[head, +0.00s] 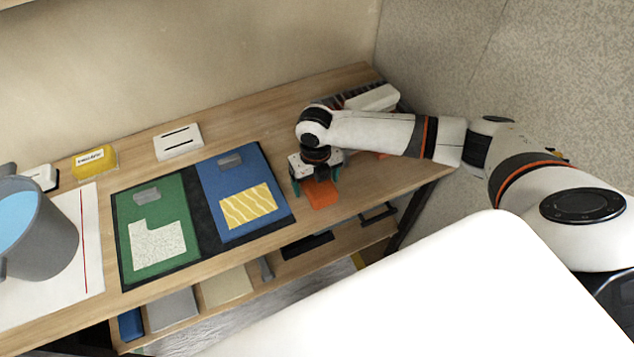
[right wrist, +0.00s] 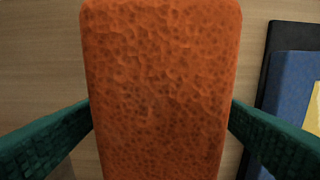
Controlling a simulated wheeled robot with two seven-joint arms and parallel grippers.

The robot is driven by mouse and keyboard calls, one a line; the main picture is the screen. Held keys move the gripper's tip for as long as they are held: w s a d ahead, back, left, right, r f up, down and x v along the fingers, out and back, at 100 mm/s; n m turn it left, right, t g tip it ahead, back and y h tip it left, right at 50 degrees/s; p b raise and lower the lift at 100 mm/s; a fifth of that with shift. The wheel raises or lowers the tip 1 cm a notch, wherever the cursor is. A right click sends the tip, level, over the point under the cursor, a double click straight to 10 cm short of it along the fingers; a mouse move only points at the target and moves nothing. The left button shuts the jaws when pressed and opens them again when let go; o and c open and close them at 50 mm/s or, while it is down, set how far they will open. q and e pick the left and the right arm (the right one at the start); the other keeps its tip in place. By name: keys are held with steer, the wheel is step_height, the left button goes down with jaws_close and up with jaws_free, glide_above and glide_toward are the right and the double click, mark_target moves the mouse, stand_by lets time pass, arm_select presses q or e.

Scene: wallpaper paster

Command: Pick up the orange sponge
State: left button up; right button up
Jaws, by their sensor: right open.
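The orange sponge (head: 321,194) lies on the wooden table to the right of the blue panel, in the head view. In the right wrist view the sponge (right wrist: 162,90) fills the middle of the picture, its porous face towards the camera. My right gripper (head: 316,184) is over the sponge, pointing down. Its two dark green fingers stand open on either side of the sponge; they also show in the right wrist view (right wrist: 160,130). I cannot tell whether the fingers touch it. My left gripper is not in view.
A green panel (head: 155,215) and a blue panel (head: 236,172) lie on a black mat left of the sponge. A grey bucket (head: 45,235) stands at the far left on a white sheet (head: 92,262). A yellow box (head: 95,163) and white block (head: 178,142) sit behind. A shelf holds several items below.

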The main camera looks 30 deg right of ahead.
steer(key=c, duration=1)
step_height(320, 180, up, 10)
steer(key=shift+r, duration=0.1)
steer(key=shift+c, duration=0.3)
steer(key=o, duration=0.4)
steer(key=c, duration=0.4)
